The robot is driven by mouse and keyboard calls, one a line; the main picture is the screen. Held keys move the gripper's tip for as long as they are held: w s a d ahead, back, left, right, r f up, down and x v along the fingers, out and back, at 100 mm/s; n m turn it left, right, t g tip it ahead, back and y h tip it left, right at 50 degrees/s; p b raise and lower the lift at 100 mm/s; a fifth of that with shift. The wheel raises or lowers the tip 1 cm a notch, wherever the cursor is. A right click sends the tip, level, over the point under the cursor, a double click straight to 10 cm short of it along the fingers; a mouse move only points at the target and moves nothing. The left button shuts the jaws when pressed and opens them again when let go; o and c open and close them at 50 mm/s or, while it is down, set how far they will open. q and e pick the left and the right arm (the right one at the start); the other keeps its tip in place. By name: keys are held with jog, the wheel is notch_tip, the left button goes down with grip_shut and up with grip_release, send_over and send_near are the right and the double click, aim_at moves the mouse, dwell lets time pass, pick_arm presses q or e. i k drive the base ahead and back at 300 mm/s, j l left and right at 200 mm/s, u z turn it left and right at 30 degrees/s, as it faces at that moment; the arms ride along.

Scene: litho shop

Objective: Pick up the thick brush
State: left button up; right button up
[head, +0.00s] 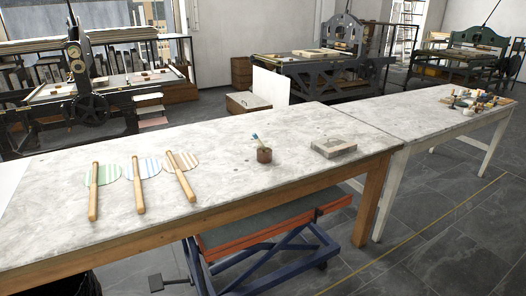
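A small brown cup (264,155) stands upright on the stone-topped table, right of its middle. Thin brush-like tools (256,138) with pale blue parts stick up out of the cup. They are too small to tell which of them is thick. Neither of my grippers is in the head view.
Wooden sticks (139,185) lie by striped round sheets (149,168) on the left of the stone-topped table (215,220). A grey slab (334,148) lies right of the cup. A second table (415,115) holds small items (475,101). Printing presses (325,68) stand behind.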

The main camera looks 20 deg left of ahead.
aim_at(260, 142)
jog(key=i+l+u, duration=0.4)
jog(key=i+l, duration=0.3)
jog(key=i, duration=0.15)
jog(key=i+l+u, duration=0.4)
jog(key=i+l, duration=0.3)
jog(key=l, duration=0.25)
